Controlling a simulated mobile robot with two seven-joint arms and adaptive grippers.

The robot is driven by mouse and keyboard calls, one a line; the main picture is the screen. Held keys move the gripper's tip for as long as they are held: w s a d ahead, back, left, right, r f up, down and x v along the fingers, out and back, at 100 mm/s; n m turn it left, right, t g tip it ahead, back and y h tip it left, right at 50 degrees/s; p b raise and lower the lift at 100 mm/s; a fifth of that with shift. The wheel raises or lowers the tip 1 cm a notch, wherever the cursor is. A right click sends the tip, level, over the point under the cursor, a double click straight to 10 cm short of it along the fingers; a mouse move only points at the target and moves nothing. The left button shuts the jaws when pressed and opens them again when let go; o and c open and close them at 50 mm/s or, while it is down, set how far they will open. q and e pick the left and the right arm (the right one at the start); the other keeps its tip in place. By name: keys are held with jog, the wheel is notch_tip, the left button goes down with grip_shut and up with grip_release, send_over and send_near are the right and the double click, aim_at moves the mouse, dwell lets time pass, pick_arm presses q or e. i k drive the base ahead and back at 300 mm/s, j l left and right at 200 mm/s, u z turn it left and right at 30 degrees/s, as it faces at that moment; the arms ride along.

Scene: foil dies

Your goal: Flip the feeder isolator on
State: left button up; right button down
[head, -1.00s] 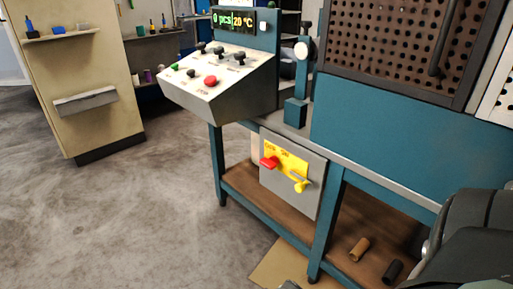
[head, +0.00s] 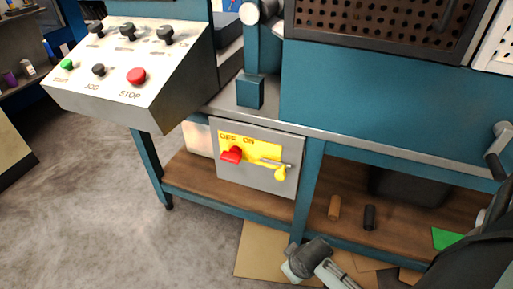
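The feeder isolator (head: 262,187) is a grey box on the front of the teal bench, below the worktop, with a yellow plate lettered OFF and ON. Its red handle (head: 232,155) is below the OFF lettering, on the left of the plate. A yellow piece (head: 280,173) hangs from a grey bar on the right of the plate, under and beyond ON. Nothing of mine touches the box. Grey and dark parts of my arm show at the bottom middle and right edge, but I cannot make out any gripper fingers.
A sloped control panel (head: 150,60) with a red STOP button (head: 136,77) juts out above left of the box. The wooden lower shelf (head: 345,190) holds a brown cylinder (head: 334,208) and a black one (head: 369,217). Clear floor lies at lower left.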

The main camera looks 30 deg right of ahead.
aim_at(235, 156)
jog(key=i+j+z, duration=0.3)
jog(key=j+z, duration=0.3)
jog(key=i+j+z, duration=0.15)
jog(key=j+z, duration=0.15)
jog(key=i+j+z, duration=0.1)
jog(key=j+z, duration=0.2)
jog(key=j, duration=0.15)
